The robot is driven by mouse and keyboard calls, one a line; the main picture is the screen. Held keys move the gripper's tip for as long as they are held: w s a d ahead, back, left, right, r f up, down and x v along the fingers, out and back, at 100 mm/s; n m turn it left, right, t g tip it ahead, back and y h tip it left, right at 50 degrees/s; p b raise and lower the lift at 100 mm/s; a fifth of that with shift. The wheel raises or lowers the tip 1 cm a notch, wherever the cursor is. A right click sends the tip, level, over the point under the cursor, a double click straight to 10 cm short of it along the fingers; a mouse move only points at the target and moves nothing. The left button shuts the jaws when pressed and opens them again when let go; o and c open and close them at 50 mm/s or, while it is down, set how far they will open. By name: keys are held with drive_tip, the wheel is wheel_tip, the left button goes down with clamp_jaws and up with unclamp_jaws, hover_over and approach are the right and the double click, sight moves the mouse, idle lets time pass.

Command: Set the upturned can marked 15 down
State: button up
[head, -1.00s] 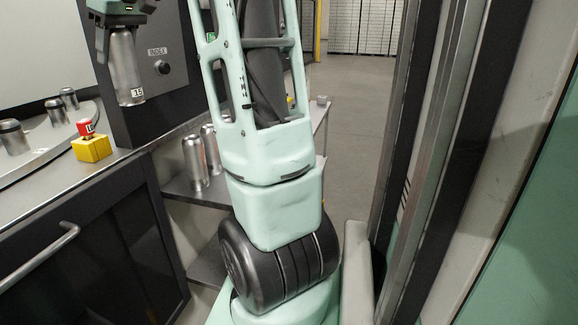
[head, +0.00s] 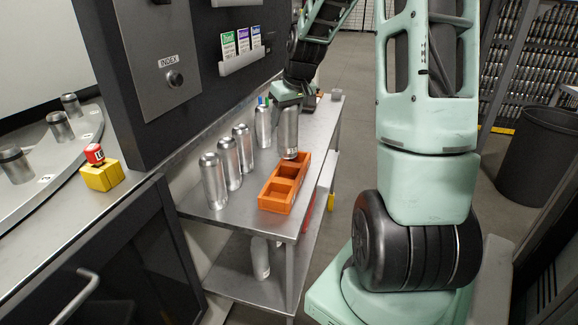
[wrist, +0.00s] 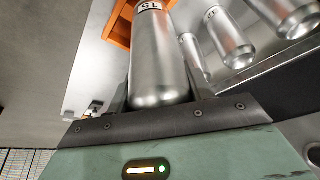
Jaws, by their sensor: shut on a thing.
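My gripper (head: 287,100) is shut on a silver can (head: 289,130), which hangs upright below it at the far end of the orange tray (head: 277,204). In the wrist view the held can (wrist: 158,60) carries a white label reading 15 upside down at its far end. The orange tray (wrist: 119,24) shows partly beside and behind that end. The can's lower end overlaps the tray's far part in the head view; I cannot tell whether it touches or is inside a compartment. The tray's nearer compartments look empty.
Several silver cans (head: 213,182) stand in a row along the left of the metal cart top (head: 245,218), close to the held can. A dark panel with an INDEX knob (head: 175,79) rises at the left. A red button on a yellow box (head: 101,176) sits nearer.

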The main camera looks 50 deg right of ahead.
sight(286, 147)
wheel_tip(286, 147, down, 10)
drive_tip(key=shift+r+p, duration=0.25)
drive_tip(key=shift+p, duration=0.25)
drive_tip(key=shift+f, duration=0.1)
drive_tip(key=shift+f, duration=0.15)
drive_tip(key=o, duration=0.9)
